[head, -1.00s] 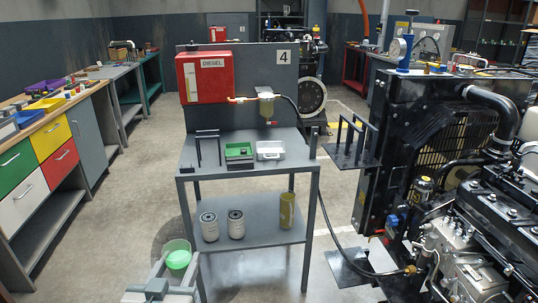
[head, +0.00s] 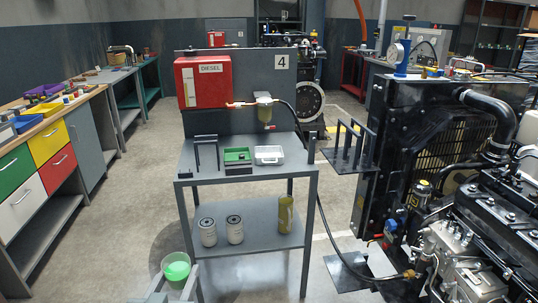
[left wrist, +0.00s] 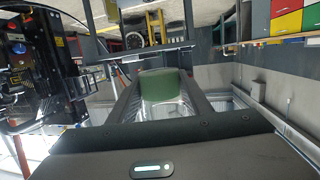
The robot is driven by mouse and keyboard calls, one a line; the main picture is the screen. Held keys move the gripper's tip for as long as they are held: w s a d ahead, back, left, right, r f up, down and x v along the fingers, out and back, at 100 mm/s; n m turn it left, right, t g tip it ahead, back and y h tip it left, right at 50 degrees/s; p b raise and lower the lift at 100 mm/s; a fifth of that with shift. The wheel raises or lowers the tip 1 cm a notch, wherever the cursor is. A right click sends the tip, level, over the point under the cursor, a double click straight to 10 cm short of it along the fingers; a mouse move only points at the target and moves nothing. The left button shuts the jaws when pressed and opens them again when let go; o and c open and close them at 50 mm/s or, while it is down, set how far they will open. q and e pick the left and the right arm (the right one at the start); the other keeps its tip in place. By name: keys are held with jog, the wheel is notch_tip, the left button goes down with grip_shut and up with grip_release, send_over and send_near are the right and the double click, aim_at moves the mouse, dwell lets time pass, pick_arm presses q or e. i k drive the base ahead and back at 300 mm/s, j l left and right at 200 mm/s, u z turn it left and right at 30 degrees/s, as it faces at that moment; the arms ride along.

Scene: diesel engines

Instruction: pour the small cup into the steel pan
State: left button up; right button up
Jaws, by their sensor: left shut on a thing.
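The small cup (head: 176,267) is translucent and pale, with bright green contents, and shows at the bottom of the head view. My left gripper (head: 175,284) is shut on it and holds it in front of the grey cart's left side. The cup looks roughly upright. In the left wrist view, the cup (left wrist: 162,92) sits between the two dark fingers of the left gripper (left wrist: 163,96). I cannot make out the steel pan with certainty in either view. My right gripper is not in view.
A grey cart (head: 208,174) carries a green tray (head: 237,155) and a white tray (head: 269,155). Two white filters (head: 235,229) and an olive cylinder (head: 285,214) stand on its lower shelf. A black engine (head: 440,160) fills the right. A workbench (head: 45,138) runs along the left.

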aim_at(274, 155)
jog(key=i+l+u, duration=0.1)
jog(key=i, duration=0.35)
jog(key=i+l, duration=0.1)
jog(key=i, duration=0.4)
jog(key=i+l+u, duration=0.15)
jog(key=i, duration=0.3)
jog(key=i+l, duration=0.2)
jog(key=i, duration=0.25)
jog(key=j+u, duration=0.05)
